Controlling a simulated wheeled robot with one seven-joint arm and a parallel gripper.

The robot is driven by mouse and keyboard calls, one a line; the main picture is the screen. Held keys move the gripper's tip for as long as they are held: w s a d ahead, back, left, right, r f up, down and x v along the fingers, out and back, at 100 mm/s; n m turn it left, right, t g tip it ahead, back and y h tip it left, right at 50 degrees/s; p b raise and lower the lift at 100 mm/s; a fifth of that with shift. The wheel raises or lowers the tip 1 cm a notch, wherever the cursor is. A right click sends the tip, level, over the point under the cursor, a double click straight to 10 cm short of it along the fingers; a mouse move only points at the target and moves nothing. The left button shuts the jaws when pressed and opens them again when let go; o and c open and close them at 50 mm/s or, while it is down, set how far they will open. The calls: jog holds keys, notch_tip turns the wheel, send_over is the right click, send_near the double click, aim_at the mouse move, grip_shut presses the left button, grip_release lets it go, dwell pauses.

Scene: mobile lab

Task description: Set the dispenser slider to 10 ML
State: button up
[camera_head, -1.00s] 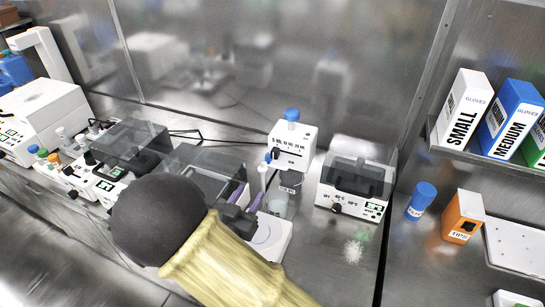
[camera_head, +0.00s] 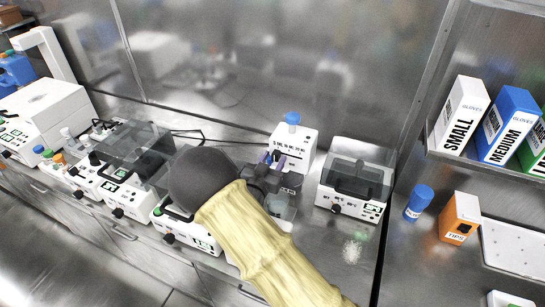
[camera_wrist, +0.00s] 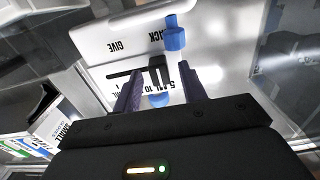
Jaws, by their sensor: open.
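The dispenser (camera_head: 305,140) is a white box with a blue cap on top, standing against the back wall. Its upper face carries a row of printed marks. In the wrist view the dispenser (camera_wrist: 205,50) shows inverted lettering, including part of a "10" mark. A black slider knob (camera_wrist: 158,72) stands out from its face beside a dark slot. My gripper (camera_head: 274,160) is at the dispenser's front, its purple fingers open. In the wrist view my gripper (camera_wrist: 159,80) has one finger on each side of the knob, with gaps visible. The slider's exact setting cannot be read.
A lidded white device (camera_head: 355,183) stands right of the dispenser. Several lab devices line the bench to the left. A blue-capped bottle (camera_head: 418,202) and an orange tips box (camera_head: 460,217) stand at the right, below glove boxes (camera_head: 505,125) on a shelf.

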jog(key=shift+w+d+r, duration=0.1)
jog(key=shift+w+d, duration=0.15)
jog(key=shift+w, duration=0.05)
jog(key=shift+a, duration=0.1)
grip_shut()
jog(key=shift+s, duration=0.1)
